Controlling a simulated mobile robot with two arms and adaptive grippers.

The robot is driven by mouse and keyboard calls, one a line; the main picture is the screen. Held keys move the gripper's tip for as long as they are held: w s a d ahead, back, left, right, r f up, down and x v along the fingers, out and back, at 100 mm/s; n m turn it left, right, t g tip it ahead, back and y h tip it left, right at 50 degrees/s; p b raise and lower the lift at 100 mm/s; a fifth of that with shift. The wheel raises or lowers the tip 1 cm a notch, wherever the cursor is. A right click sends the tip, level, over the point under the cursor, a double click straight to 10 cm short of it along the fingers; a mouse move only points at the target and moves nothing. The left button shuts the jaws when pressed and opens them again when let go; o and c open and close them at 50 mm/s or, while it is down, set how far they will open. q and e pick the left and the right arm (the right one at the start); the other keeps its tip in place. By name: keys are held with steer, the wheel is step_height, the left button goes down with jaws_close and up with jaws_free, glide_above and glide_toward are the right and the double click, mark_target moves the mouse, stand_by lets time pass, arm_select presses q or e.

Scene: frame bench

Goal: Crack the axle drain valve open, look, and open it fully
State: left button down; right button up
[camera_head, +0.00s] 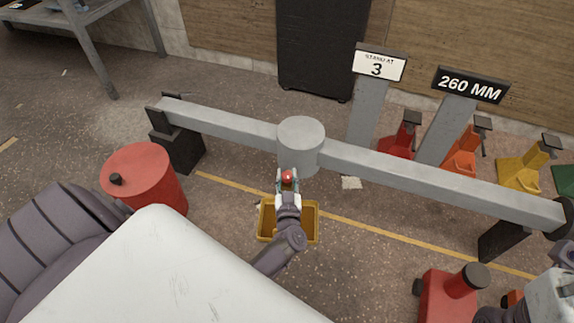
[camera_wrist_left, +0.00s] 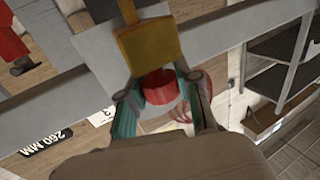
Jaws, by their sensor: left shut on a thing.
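The axle is a grey beam (camera_head: 408,174) with a round grey hub (camera_head: 301,135) near its middle. The drain valve shows as a red knob (camera_head: 287,178) at the hub's near lower side. My left gripper (camera_head: 288,184) is shut on this knob. In the left wrist view the red knob (camera_wrist_left: 160,87) sits between the two teal fingers of my left gripper (camera_wrist_left: 157,100). A yellow part (camera_wrist_left: 150,45) shows right behind it. A yellow tray (camera_head: 311,228) lies on the floor below, partly hidden by my left arm; I see no liquid in its visible part. My right gripper's fingers are not visible.
A red drum (camera_head: 146,178) stands left. Dark stands (camera_head: 178,150) hold the beam. Signs reading 3 (camera_head: 378,66) and 260 MM (camera_head: 470,86) stand behind, with red, orange and yellow jacks (camera_head: 518,174). A red can-like object (camera_head: 447,297) is at lower right.

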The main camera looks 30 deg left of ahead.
mark_target(288, 182)
arm_select(q)
steer(key=c, duration=0.8)
jaws_free()
steer(key=shift+o, duration=0.2)
steer(key=v, duration=0.7)
steer(key=shift+s+d, duration=0.2)
steer(key=shift+s, duration=0.05)
